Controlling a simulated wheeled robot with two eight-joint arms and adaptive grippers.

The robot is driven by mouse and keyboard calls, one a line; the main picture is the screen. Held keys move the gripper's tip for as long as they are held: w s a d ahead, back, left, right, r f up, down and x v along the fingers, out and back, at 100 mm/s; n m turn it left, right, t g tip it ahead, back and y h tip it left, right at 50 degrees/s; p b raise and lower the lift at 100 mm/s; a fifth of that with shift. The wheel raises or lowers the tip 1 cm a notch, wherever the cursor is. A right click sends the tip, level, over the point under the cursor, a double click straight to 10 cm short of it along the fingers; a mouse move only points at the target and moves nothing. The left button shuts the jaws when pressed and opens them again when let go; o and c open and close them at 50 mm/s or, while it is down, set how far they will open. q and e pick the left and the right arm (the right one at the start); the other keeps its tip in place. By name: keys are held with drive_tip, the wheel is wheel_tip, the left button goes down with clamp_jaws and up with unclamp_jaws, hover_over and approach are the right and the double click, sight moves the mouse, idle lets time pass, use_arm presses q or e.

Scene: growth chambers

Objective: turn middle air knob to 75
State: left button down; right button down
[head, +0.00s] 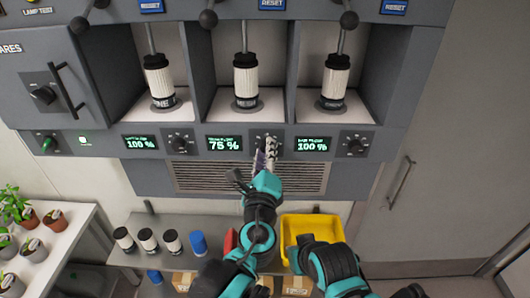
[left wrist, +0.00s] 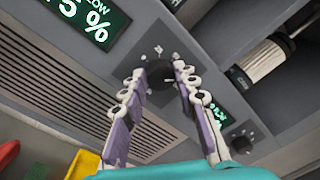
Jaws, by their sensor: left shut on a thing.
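The middle air knob (head: 266,142) is a dark dial on the grey control strip, largely covered by my left gripper (head: 265,153) in the head view. In the left wrist view the knob (left wrist: 160,75) sits between the tips of my two fingers (left wrist: 162,85), which are shut on it. The middle display (head: 225,143), left of the knob, reads 75 % in green. The display also shows partly in the left wrist view (left wrist: 88,20). My right arm shows at the bottom of the head view, but its gripper cannot be made out.
The left knob (head: 179,142) and right knob (head: 355,143) sit beside displays reading 100 %. A vent grille (head: 210,178) lies below the strip. White cylinders stand in the bays above. A yellow bin (head: 310,224) and several small containers stand on the shelf below.

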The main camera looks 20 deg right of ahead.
use_arm(q)
drive_tip(key=c, duration=1.2)
unclamp_jaws()
drive_tip(key=shift+o, duration=0.2)
drive_tip(key=shift+s, duration=0.1)
drive_tip(key=v, duration=1.2)
drive_tip(key=shift+f, duration=0.1)
